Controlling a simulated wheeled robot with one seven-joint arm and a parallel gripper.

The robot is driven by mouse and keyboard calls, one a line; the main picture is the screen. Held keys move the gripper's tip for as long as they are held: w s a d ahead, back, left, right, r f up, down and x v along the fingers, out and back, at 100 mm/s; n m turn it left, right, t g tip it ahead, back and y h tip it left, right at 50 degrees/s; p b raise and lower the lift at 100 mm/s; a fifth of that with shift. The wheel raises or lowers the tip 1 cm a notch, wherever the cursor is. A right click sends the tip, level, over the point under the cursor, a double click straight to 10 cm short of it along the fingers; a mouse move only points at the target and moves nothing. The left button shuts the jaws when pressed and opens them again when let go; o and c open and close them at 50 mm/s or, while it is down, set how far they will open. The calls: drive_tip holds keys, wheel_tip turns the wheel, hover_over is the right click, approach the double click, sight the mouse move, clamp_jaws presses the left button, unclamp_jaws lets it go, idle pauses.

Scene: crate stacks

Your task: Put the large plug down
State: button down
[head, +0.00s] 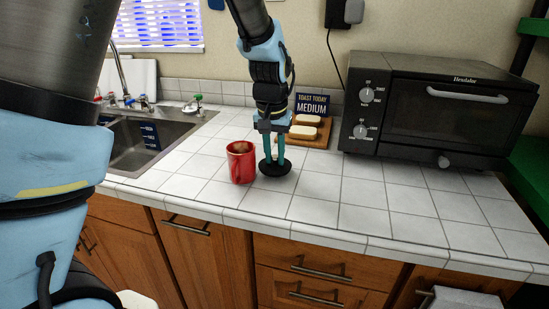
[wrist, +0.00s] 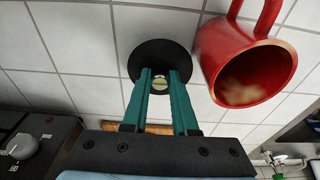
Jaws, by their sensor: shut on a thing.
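The large plug is a round black disc (head: 275,169) at the counter, just right of the red mug. It also shows in the wrist view as a black disc (wrist: 150,55) with a small pale centre piece between the fingers. My gripper (head: 274,160) points down, its teal fingers shut on the plug's middle; it shows in the wrist view too (wrist: 161,78). The disc looks flat and at or very near the tiles; I cannot tell whether it touches them.
A wooden board (head: 318,138) with bread and a sign (head: 312,104) are behind. A toaster oven (head: 430,110) stands right, a sink (head: 150,140) left. Tiles at front right are clear.

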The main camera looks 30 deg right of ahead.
drive_tip(key=shift+f, duration=0.75)
drive_tip(key=shift+f, duration=0.2)
drive_tip(key=c, duration=0.7)
unclamp_jaws()
drive_tip(key=shift+r, duration=0.1)
